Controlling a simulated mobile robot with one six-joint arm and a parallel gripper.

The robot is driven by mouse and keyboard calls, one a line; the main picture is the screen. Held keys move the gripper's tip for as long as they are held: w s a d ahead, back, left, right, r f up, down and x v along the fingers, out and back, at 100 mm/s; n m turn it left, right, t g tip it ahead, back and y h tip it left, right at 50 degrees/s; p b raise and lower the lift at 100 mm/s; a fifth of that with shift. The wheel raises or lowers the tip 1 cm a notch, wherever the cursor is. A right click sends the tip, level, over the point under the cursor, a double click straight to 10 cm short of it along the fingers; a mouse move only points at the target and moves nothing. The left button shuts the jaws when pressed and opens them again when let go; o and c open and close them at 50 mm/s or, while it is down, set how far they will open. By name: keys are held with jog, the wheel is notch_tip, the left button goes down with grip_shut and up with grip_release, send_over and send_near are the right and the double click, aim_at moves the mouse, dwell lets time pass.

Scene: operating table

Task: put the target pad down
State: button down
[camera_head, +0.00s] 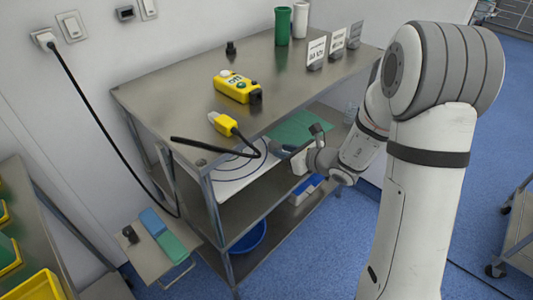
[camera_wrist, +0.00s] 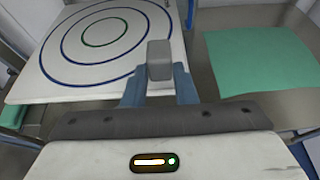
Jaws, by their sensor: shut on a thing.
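The target pad (camera_wrist: 62,85) is a white board with blue rings and a green inner ring. In the wrist view it fills the upper left, with a small grey block (camera_wrist: 160,58) at its right edge. My gripper (camera_wrist: 160,84) is shut around that block, which looks like the pad's grip. In the head view the pad (camera_head: 230,183) shows under the table top at middle-shelf height, partly hidden by the top and a black cable. My gripper (camera_head: 290,152) is at its right side. I cannot tell whether the pad touches the shelf.
A green sheet (camera_wrist: 262,62) lies on the shelf right of the pad; the head view shows it too (camera_head: 293,129). The table top (camera_head: 180,105) is close above, holding a yellow box (camera_head: 234,87) and a yellow plug (camera_head: 222,122). A blue bowl (camera_head: 249,238) stands low down.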

jog(key=shift+w+a+f+b, duration=0.2)
jog(key=shift+f+b, duration=0.25)
jog(key=shift+f, duration=0.05)
jog(key=shift+w+a+f+b, duration=0.2)
jog(key=shift+f+b, duration=0.2)
jog(key=shift+f, duration=0.05)
notch_tip(320, 180, down, 10)
jog(key=b, duration=0.3)
jog(key=shift+r+b, duration=0.1)
jog(key=shift+b, duration=0.3)
jog(key=c, duration=1.2)
grip_release()
jog(key=shift+o, duration=0.2)
jog(key=shift+d+r, duration=0.1)
jog(key=shift+d, duration=0.05)
